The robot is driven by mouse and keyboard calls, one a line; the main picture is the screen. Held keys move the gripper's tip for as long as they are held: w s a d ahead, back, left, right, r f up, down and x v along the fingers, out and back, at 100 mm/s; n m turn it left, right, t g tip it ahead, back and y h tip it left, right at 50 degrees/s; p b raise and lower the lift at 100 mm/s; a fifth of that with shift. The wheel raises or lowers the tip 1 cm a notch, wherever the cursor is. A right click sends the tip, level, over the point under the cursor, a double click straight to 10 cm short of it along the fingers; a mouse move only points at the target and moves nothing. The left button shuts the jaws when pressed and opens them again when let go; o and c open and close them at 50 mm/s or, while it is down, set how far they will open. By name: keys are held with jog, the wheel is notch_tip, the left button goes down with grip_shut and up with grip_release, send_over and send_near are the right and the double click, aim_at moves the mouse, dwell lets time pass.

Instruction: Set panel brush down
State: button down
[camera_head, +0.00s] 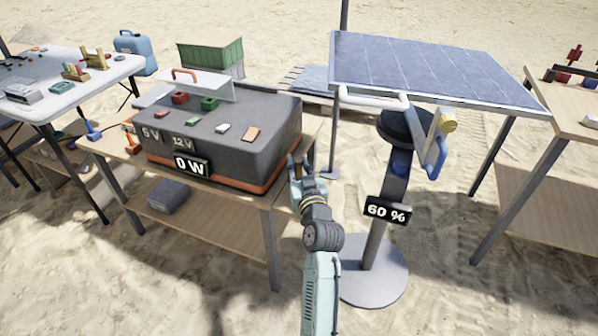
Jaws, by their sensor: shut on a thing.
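My gripper (299,163) is at the right front corner of the wooden bench, beside the dark power box (225,150). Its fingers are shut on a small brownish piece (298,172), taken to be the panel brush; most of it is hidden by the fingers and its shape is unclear. I cannot tell whether it touches the bench top (268,198).
A solar panel (425,70) on a stand marked 60 % (388,212) is close to the right of my arm. The power box shows 0 W and carries small blocks. A white table (60,85) is left, another bench (540,200) right. Open sand lies between.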

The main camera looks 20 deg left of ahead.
aim_at(299, 176)
jog(key=shift+d+f, duration=0.1)
jog(key=shift+f, duration=1.35)
jog(key=shift+f, duration=0.1)
jog(key=shift+f, duration=0.15)
jog(key=c, duration=1.4)
grip_release()
jog(key=shift+c, duration=0.2)
jog(key=shift+r, duration=0.3)
jog(key=b+v, duration=0.3)
jog(key=v, duration=0.9)
